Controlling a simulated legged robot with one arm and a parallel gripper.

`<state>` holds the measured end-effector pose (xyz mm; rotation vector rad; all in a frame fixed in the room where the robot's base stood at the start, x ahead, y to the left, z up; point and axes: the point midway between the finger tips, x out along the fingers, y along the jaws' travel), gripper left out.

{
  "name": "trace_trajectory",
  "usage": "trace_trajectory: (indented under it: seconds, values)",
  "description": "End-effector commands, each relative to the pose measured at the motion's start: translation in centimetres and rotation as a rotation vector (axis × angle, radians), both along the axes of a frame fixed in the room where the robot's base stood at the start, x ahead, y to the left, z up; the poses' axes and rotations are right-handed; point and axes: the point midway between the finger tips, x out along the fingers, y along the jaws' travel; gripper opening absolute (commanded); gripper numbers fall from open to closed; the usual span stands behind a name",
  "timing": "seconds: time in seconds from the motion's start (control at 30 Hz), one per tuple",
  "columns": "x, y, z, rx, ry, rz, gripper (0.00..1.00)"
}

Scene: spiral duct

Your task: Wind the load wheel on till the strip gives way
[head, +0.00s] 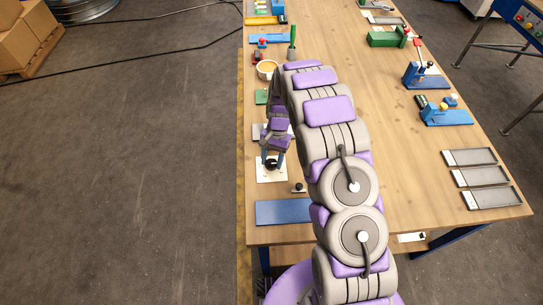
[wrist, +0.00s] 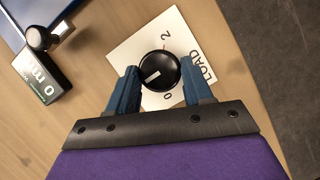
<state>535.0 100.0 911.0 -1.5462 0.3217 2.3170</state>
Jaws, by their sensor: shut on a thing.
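The load wheel is a round black knob (wrist: 158,71) with a white pointer line, on a white plate (wrist: 126,48) marked LOAD, 0 and 2. In the wrist view the line points toward the left finger, at neither number. My gripper (wrist: 157,88) has its two blue fingers on either side of the knob and is shut on it. In the head view my gripper (head: 272,157) reaches down over the same white plate (head: 265,177) near the table's left edge. I cannot make out the strip in either view.
A black box (wrist: 36,76) with a round knob and a partly readable "0 m" label stands beside the plate. A blue panel (head: 283,212) lies at the near table end. Several fixtures and grey trays (head: 470,157) stand on the wooden table.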

Motion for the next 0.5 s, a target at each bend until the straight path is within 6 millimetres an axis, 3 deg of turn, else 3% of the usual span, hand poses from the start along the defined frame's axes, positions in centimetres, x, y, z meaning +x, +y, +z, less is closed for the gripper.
trace_trajectory:
  seconds: [0.5]
  values:
    - [-0.11, -0.19, 0.46, 0.003, -0.003, -0.492, 0.2]
